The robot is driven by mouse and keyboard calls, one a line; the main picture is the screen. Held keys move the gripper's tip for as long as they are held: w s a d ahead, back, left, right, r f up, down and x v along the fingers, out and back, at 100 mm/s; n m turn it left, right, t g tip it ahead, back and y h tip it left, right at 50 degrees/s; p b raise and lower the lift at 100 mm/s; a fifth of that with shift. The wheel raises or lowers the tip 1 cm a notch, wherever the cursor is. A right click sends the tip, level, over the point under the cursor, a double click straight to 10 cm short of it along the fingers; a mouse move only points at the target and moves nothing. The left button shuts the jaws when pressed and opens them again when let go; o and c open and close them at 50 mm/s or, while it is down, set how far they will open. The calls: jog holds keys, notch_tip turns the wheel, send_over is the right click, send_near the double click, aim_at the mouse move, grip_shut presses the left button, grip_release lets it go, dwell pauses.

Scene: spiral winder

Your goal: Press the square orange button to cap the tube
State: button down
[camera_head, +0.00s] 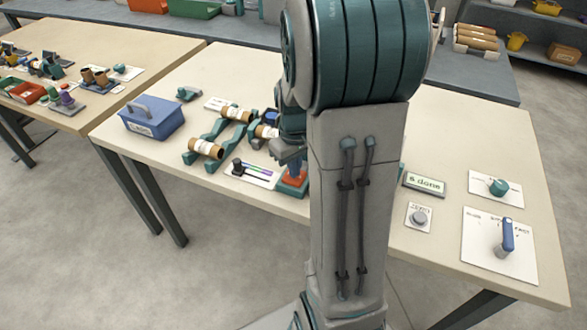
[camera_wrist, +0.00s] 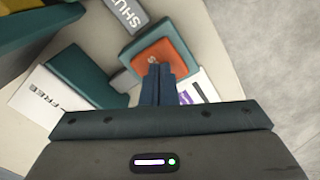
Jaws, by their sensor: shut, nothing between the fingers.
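The square orange button (camera_wrist: 153,55) sits on a teal base (camera_wrist: 126,53) in the wrist view. It also shows in the head view (camera_head: 295,176), near the table's front edge and partly behind my arm. My gripper (camera_wrist: 158,67) is shut and empty, its dark fingertips overlapping the button's lower edge. In the head view my gripper (camera_head: 290,158) points down over the button; I cannot tell whether it touches. Brown tubes with white labels (camera_head: 207,148) lie on teal supports (camera_head: 222,130) to the left. A cap on a tube cannot be made out.
A card with a black knob (camera_head: 249,172) lies just left of the button. A blue bin (camera_head: 152,120) stands at the table's left. Right of my arm are a green "done" sign (camera_head: 425,183), a grey round button (camera_head: 419,217) and a blue lever (camera_head: 507,236).

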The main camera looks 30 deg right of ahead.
notch_tip(320, 180, up, 8)
jog(key=p, duration=0.6)
dwell(0.6)
jog(key=s+a+r+t, duration=0.1)
jog(key=s+a+r, duration=0.3)
jog(key=s+a, duration=0.2)
jog(key=s+a+r+m+t, duration=0.1)
jog(key=s+a+r+t, duration=0.1)
jog(key=s+a+r, duration=0.2)
jog(key=shift+s+a+r+m, duration=0.25)
jog(key=shift+s+a+m, duration=0.05)
jog(key=shift+s+a, duration=0.9)
